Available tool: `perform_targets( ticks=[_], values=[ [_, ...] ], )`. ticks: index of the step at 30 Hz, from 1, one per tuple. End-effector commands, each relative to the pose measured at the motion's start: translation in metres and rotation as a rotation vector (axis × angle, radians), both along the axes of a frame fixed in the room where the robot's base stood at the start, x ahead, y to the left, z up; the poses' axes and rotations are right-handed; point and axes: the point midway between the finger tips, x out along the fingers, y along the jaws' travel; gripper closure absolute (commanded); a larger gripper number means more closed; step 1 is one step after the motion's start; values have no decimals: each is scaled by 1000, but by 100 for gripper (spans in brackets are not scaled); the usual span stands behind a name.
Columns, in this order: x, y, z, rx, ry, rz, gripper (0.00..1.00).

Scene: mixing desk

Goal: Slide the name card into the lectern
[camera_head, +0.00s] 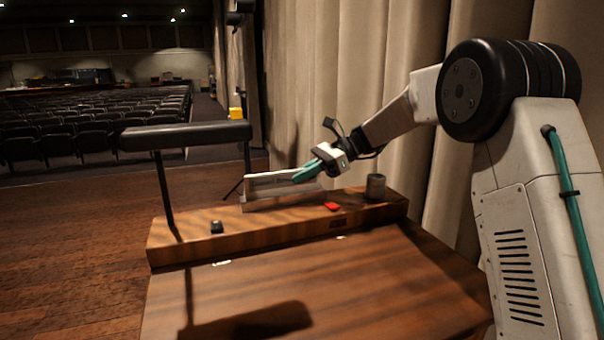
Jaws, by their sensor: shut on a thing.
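The wooden lectern (200,250) stands in front of me, with a raised ledge along its far side. A pale, framed rectangular piece (268,187), which looks like the name card or its holder, stands on edge at the back of this ledge. My gripper (307,171) reaches in from the right, and its teal fingers overlap the piece's upper right part. The fingers are shut on what seems to be the name card. The card's outline between the fingers is too small to make out. I cannot tell whether it sits in a slot.
A grey cup (376,187) stands at the ledge's right end. A red item (332,206) and a small black item (216,227) lie on the ledge. A black lamp bar (185,136) on a post rises at the left. The sloped top (350,285) is clear. A curtain hangs behind.

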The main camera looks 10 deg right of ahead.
Motion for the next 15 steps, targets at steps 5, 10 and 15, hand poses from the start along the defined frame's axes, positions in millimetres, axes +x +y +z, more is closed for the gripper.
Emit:
perform_targets(
  ticks=[5,10,15],
  values=[
    [0,0,-5,0,0,0,100],
    [0,0,-5,0,0,0,67],
    [0,0,-5,0,0,0,67]
  ],
)
